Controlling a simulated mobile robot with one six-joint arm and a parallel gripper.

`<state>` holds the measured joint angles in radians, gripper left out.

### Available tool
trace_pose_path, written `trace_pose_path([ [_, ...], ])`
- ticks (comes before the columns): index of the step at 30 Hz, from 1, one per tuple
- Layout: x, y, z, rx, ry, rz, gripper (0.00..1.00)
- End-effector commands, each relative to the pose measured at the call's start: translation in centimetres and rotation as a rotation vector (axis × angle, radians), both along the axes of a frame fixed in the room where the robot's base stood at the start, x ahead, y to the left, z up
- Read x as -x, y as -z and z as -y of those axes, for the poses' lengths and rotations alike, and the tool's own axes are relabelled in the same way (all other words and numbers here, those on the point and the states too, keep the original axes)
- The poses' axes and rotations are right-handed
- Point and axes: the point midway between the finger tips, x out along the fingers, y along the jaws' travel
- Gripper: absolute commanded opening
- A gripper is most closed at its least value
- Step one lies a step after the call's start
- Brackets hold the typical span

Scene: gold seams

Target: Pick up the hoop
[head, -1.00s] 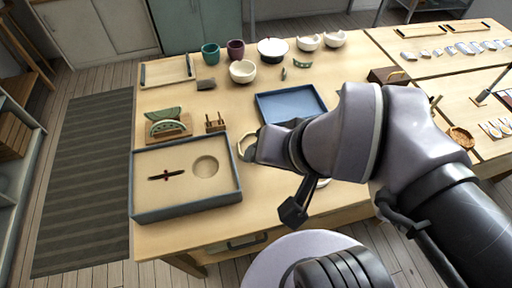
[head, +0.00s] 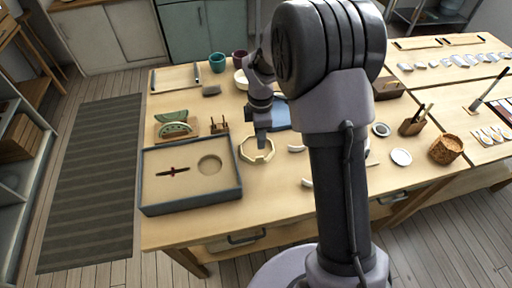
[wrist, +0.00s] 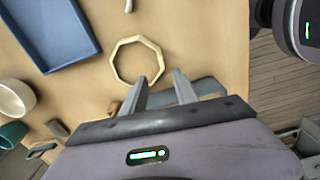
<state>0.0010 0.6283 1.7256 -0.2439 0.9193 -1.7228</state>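The hoop, a pale cream octagonal ring (head: 257,161), lies flat on the wooden table, just right of the grey-rimmed tray. It also shows whole in the wrist view (wrist: 113,62). My gripper (head: 261,143) points down over the hoop's far side in the head view.
The grey-rimmed tray (head: 188,207) holds a dark slim tool and a round recess. A blue tray (wrist: 94,36) lies beyond the hoop. Green-and-cream pieces (head: 175,129), a small wooden rack (head: 220,127) and white curved pieces (head: 297,149) lie around. A teal cup (head: 217,62) stands farther back.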

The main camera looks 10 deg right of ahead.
Motion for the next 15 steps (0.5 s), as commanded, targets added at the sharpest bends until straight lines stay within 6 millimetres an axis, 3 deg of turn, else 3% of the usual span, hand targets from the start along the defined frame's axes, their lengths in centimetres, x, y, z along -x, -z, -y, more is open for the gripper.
trace_pose_path([
  [1,0.1,2.2,0.0,0.000,0.000,-0.002,0.35],
  [3,0.1,4.0,0.0,0.000,0.000,-0.002,0.35],
  [11,0.1,6.8,0.0,-0.001,0.003,0.000,0.35],
  [15,0.3,9.6,0.0,-0.001,0.003,-0.001,0.35],
])
